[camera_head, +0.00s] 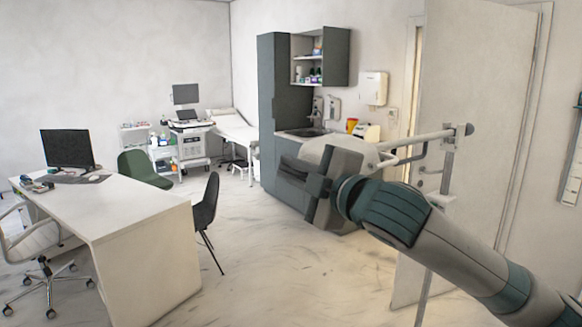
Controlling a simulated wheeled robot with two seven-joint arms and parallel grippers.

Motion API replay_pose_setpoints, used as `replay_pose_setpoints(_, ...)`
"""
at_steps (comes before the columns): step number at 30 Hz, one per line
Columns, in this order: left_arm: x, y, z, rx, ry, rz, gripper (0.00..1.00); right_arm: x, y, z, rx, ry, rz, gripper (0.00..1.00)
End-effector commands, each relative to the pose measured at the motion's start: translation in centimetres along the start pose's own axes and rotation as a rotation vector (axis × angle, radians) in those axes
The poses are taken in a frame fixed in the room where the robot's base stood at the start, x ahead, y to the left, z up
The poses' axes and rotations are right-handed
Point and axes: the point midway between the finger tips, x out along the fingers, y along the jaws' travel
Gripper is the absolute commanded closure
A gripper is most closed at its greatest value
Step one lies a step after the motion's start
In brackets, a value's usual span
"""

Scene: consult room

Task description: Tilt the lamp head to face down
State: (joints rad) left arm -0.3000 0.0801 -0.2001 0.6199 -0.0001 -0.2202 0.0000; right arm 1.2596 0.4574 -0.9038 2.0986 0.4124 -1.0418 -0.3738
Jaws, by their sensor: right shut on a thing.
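The lamp has a thin upright pole (447,175) at the right with a pale arm (420,138) reaching left from its top. The pale lamp head (322,149) is at the end of that arm, partly covered by my gripper. My right gripper (298,166), dark grey, comes in from the lower right and is shut on the lamp head. The fingertips' exact contact and the face of the head are hidden. My left gripper is out of view.
A white door (478,90) stands behind the lamp pole. A dark cabinet (283,80) and sink counter lie behind the gripper. A white desk (110,208) with a monitor and chairs stands at left. The floor (270,265) between desk and lamp is clear.

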Motion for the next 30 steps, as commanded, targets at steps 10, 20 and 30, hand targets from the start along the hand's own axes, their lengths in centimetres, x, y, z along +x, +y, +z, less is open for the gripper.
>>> replay_pose_setpoints(10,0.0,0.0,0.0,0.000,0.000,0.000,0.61,0.0,-0.1,-0.1,0.004,0.004,-0.001,0.83)
replay_pose_setpoints(20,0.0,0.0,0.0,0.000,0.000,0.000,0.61,0.0,-0.1,0.0,0.002,0.002,0.000,0.72)
replay_pose_setpoints(30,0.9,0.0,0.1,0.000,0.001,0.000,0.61,-1.9,-0.1,0.1,0.001,0.002,0.002,0.72)
